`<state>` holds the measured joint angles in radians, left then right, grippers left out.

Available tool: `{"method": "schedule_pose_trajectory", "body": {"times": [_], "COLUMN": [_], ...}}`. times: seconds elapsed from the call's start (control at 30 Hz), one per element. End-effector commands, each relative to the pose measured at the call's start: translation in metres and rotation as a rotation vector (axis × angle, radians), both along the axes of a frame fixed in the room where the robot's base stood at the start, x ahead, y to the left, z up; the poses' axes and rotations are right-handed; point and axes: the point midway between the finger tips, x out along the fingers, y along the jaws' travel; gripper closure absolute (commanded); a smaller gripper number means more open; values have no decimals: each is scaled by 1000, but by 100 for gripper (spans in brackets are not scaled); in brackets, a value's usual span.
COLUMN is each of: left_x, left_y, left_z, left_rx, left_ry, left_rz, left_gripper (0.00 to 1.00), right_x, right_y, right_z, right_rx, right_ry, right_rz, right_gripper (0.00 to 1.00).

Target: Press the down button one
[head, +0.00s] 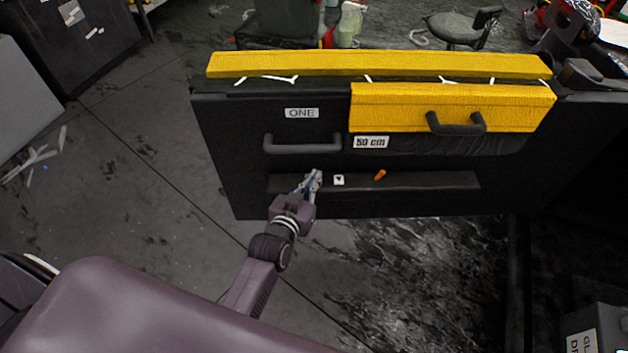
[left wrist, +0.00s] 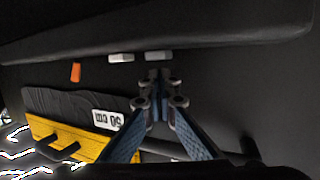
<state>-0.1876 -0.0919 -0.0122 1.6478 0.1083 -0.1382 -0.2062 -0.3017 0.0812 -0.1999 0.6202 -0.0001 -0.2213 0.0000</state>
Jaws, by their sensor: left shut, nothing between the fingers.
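A dark panel holds a label reading ONE (head: 302,113). On its lower ledge (head: 430,181) is a small white button (head: 339,180) with a dark arrow mark that seems to point down. My left gripper (head: 313,180) is shut and empty, at the ledge just left of that button in the head view. The button straight ahead is hidden by my gripper in the head view. I cannot tell whether my fingertips touch it.
An orange piece (head: 380,174) sticks out of the ledge, right of the button. A dark handle (head: 302,143) is above my gripper. The floor at left is mostly clear.

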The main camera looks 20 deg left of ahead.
Motion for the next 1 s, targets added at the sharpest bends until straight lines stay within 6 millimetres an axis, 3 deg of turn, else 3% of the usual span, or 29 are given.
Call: {"method": "schedule_pose_trajectory", "body": {"times": [0.47, 0.7, 1.0], "left_x": [0, -1, -3], "left_y": [0, -1, -1], "left_z": [-9, -32, -35], "left_rx": [0, 2, 1], "left_ry": [0, 4, 16], "left_rz": [0, -2, -2], "left_gripper": [100, 100, 100], "right_x": [-1, 1, 2], "right_y": [0, 0, 1], "right_z": [-1, -9, -8], "right_rx": [0, 0, 2], "right_ry": [1, -2, -4], "right_rz": [0, 0, -1], "right_gripper": [100, 100, 100]}}
